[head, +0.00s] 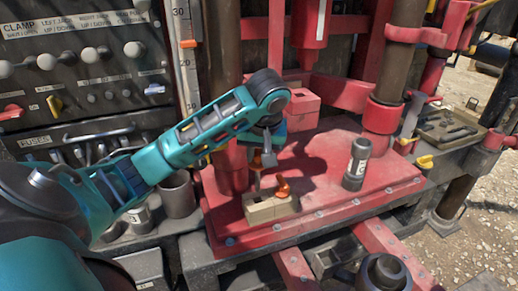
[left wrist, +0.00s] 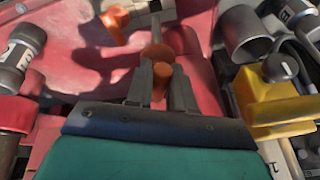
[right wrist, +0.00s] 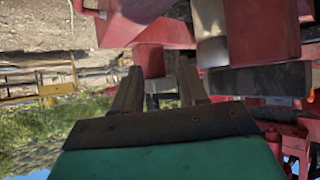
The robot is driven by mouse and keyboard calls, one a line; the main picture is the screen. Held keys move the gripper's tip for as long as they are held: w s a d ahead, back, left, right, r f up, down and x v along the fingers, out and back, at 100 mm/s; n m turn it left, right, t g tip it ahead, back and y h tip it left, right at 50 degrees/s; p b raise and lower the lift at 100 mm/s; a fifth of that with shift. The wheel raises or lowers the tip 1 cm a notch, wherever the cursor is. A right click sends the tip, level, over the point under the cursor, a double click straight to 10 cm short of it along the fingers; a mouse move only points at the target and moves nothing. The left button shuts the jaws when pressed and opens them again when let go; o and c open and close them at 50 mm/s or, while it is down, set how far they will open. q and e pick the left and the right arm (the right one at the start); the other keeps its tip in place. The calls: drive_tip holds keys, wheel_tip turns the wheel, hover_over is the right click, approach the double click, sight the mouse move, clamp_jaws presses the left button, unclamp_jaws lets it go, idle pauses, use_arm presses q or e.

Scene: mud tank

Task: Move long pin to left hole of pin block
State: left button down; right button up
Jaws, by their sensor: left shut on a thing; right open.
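The tan pin block (head: 270,209) sits on the red base plate in the head view. A short orange pin (head: 283,188) stands at its right part; its orange head (left wrist: 115,20) shows in the left wrist view. My left gripper (head: 263,160) is above the block's left part. In the left wrist view its fingers (left wrist: 160,88) are shut on the long pin (left wrist: 158,52), which has an orange grip and a grey shaft pointing away. I cannot tell whether the shaft's tip is in the left hole. My right gripper (right wrist: 157,88) is open and empty in the right wrist view.
A dark cylinder with a white label (head: 357,164) stands on the red plate (head: 330,205) right of the block. A red post (head: 231,165) rises close behind my left gripper. The control panel (head: 85,60) is at the left.

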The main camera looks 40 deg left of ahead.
sight(258, 186)
use_arm(q)
drive_tip(key=shift+f, duration=4.65)
drive_tip(key=c, duration=0.9)
unclamp_jaws()
drive_tip(key=shift+r, duration=0.1)
drive_tip(key=v, duration=1.2)
drive_tip(key=shift+d+r, duration=0.2)
drive_tip(key=shift+r, duration=0.05)
drive_tip(key=shift+s, duration=0.1)
